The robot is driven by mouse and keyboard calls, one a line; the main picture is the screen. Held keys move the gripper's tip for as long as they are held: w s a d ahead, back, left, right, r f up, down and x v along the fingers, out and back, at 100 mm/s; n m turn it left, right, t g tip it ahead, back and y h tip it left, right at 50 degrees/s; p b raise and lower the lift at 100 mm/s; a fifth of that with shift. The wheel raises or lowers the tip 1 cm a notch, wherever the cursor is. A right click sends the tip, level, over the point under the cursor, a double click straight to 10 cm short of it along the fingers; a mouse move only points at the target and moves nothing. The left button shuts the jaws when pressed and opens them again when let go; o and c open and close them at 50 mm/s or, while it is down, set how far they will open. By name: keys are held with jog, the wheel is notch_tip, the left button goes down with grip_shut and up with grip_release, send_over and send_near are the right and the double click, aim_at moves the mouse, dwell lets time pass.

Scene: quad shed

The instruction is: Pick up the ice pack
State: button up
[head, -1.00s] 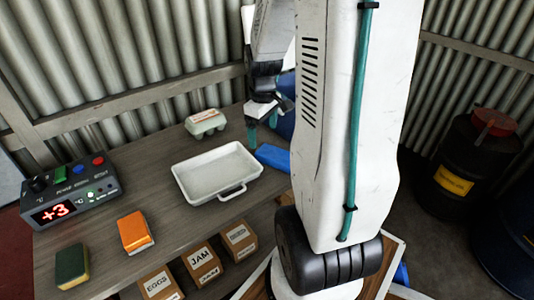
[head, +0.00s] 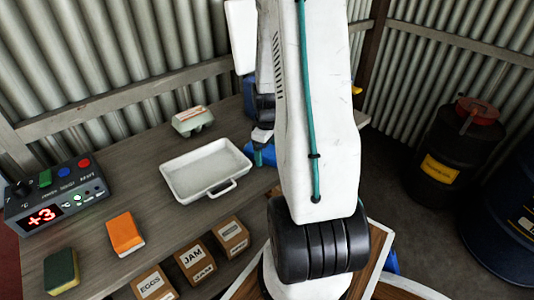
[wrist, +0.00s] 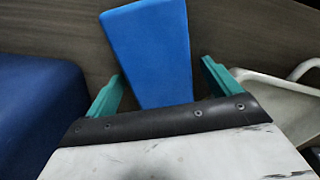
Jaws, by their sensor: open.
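The ice pack is a flat blue slab (head: 268,154) on the wooden bench, just right of the white tray (head: 163,172). My arm hides part of it in the head view. In the wrist view the ice pack (wrist: 150,42) lies lengthwise between the two teal fingers of my gripper (wrist: 162,85). The fingers are spread wide, one on each side, with a gap to the slab on both sides. Its near end is hidden behind the gripper body. I cannot tell how far above the bench the fingertips are.
A blue box (wrist: 35,105) stands close left of my gripper in the wrist view. The tray's handle shows at right.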

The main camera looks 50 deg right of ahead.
jog(key=c, duration=1.4)
jog(key=shift+c, duration=0.4)
jog(key=shift+r, duration=0.15)
